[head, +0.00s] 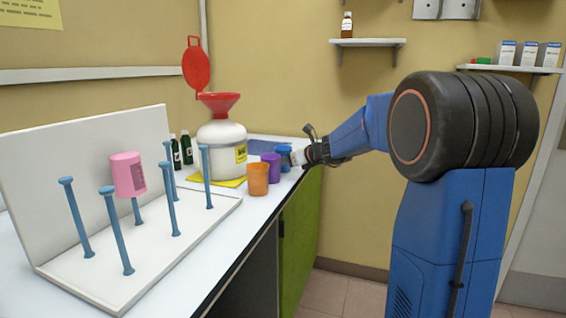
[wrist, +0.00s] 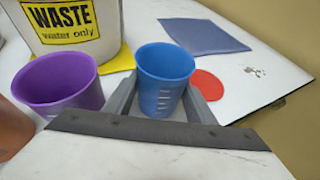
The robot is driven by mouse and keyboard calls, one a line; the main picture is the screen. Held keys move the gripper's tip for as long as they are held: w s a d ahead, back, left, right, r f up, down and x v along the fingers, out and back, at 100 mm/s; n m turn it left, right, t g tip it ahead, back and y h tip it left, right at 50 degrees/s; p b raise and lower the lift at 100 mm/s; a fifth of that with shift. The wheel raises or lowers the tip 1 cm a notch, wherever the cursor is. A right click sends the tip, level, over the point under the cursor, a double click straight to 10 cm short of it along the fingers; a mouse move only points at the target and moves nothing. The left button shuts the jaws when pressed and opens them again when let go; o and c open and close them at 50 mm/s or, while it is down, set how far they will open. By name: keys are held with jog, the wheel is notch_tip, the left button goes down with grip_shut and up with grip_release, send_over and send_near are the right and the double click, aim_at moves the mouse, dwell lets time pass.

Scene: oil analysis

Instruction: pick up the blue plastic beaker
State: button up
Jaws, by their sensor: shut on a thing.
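The blue plastic beaker (wrist: 165,80) stands upright between the fingers of my gripper (wrist: 163,100) in the wrist view, with white graduation marks on its side. My gripper is shut on it, one finger on each side. In the head view the blue beaker (head: 284,158) is at the far right end of the counter, beside the purple beaker, and my gripper (head: 295,158) reaches it from the right. Whether its base touches the counter is hard to tell.
A purple beaker (wrist: 60,82) and an orange beaker (head: 258,179) stand close on the left. A white waste container (head: 221,145) with a red funnel is behind. A red disc (wrist: 207,84) and blue mat (wrist: 204,37) lie flat nearby. A peg rack (head: 150,255) holds a pink beaker (head: 127,175).

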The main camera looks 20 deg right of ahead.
jog(key=shift+r, duration=0.1)
notch_tip(320, 180, up, 10)
dwell(1.1)
